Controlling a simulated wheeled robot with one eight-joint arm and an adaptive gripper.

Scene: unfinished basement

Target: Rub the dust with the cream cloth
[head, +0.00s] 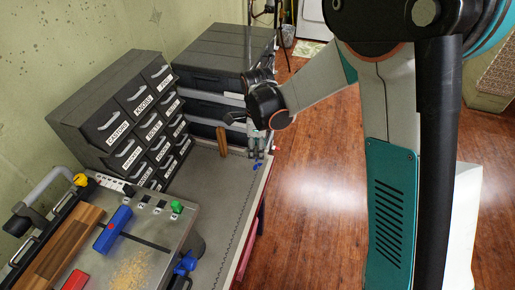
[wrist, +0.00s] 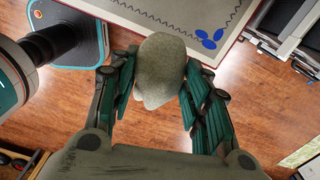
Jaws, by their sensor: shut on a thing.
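The cream cloth (wrist: 160,72) is a bunched, pale lump between the teal fingers of my gripper (wrist: 158,85) in the wrist view. The gripper is shut on it, with a finger on each side. In the head view my gripper (head: 256,147) hangs near the right edge of the workbench, by its blue leaf mark (head: 257,165); the cloth cannot be made out there. The dust (head: 133,269) is a tan, grainy patch on the grey metal machine top at the lower left, well away from the gripper.
A blue block (head: 112,229), a green knob (head: 177,207) and a blue clamp (head: 185,264) are around the dust. Labelled drawers (head: 125,118) and dark cases (head: 212,65) stand behind. The bench (head: 220,190) between gripper and machine is mostly bare.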

